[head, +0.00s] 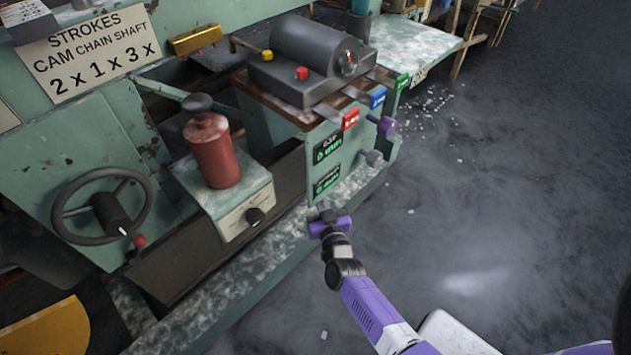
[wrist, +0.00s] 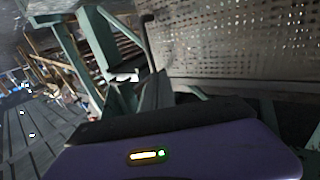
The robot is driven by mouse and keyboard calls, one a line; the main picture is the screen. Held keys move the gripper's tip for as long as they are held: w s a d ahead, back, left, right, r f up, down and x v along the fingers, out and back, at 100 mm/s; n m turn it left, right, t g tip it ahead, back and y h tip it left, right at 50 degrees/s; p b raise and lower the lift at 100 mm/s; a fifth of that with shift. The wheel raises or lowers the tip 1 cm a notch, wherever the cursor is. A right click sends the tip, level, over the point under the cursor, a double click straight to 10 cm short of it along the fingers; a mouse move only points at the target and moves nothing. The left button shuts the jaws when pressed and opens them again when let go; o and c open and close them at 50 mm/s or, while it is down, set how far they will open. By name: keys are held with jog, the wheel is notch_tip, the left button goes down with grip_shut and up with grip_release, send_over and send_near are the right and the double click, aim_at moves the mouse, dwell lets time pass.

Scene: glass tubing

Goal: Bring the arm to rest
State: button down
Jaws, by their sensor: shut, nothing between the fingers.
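My arm, purple and white, reaches up from the lower right in the head view. My gripper (head: 327,217) is at its end, in front of the lower right corner of the green machine (head: 325,190). It is shut with nothing between the fingers. From this view I cannot tell whether it touches the machine. In the wrist view, the purple gripper body (wrist: 190,150) with a small lit indicator fills the bottom, and the fingertips cannot be made out.
The machine carries a handwheel (head: 100,207), a red cylinder with a dark knob (head: 213,150), a dark motor-like unit (head: 310,58) and coloured levers (head: 351,119). A pale-topped table (head: 415,45) stands behind. The dark floor (head: 510,180) to the right is clear apart from small white scraps.

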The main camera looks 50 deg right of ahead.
jog(key=p+v, duration=0.1)
jog(key=v, duration=0.5)
jog(key=shift+a, duration=0.15)
jog(key=s+a+r+n+y, duration=0.1)
jog(key=s+a+r+y, duration=0.2)
jog(key=s+a, duration=0.55)
jog(key=s+a+r+n+y, duration=0.15)
jog(key=s+a+r, duration=0.25)
jog(key=s+a, duration=0.45)
jog(key=s+a+r+n+y, duration=0.2)
jog(key=s+r+y, duration=0.1)
jog(key=s+r, duration=0.4)
jog(key=s+r+n+y+p, duration=0.1)
jog(key=s+r+p, duration=0.1)
jog(key=r+p, duration=1.4)
jog(key=s+r+n+y+p, duration=0.1)
jog(key=s+r+p, duration=0.1)
jog(key=r+p, duration=1.3)
notch_tip(320, 180, up, 9)
jog(key=shift+s+p, duration=0.3)
jog(key=shift+p, duration=0.1)
